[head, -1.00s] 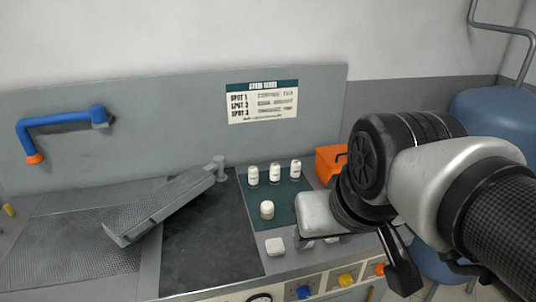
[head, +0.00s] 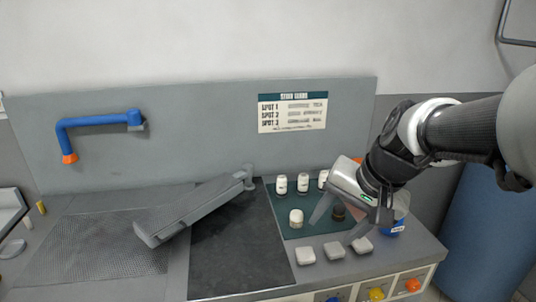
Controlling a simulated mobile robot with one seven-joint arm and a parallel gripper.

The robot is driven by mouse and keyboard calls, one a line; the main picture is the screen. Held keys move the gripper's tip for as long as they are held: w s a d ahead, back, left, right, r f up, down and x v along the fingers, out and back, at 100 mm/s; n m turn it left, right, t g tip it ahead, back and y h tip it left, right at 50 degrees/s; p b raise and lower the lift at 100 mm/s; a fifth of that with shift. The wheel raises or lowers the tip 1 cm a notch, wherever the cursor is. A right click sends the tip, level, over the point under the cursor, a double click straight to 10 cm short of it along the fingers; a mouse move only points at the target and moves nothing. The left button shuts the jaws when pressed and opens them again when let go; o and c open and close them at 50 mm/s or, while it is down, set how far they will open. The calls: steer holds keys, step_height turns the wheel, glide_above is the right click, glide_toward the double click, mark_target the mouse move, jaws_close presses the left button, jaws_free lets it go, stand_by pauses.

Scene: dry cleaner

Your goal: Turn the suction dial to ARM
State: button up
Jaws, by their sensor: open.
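My gripper (head: 332,231) is at the right of the counter in the head view, above the green mat and the small white blocks. Its two grey fingers point down and are spread apart with nothing held between them. Three coloured knobs show at the bottom edge on the counter's front panel: a blue knob (head: 333,298), a yellow knob (head: 376,294) and an orange knob (head: 412,285). I cannot tell which, if any, is the suction dial. No ARM marking is readable. The gripper is above and behind these knobs, apart from them.
A tilted grey board (head: 195,208) lies across the counter. Small white blocks (head: 306,256) line the front. A blue arm (head: 100,120) is on the backboard. A blue tank (head: 485,230) stands right.

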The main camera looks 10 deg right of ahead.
steer(key=w+d+f+m+g+y+b, duration=0.1)
steer(key=d+f+m, duration=0.25)
steer(key=f, duration=0.45)
steer(key=m+t+h+b, duration=0.2)
steer(key=m+t+b, duration=0.5)
steer(key=m+t, duration=1.3)
glide_toward(379, 297)
steer(key=w+r+m+g, duration=0.1)
steer(key=w, duration=0.1)
steer(key=w+r+m+g, duration=0.3)
steer(key=w+m+g, duration=0.1)
steer(key=w, duration=0.1)
steer(key=shift+w+a+r, duration=0.1)
steer(key=shift+a+r, duration=0.1)
steer(key=shift+r, duration=0.15)
steer(key=shift+c, duration=0.4)
steer(key=c, duration=1)
steer(key=shift+o, duration=0.2)
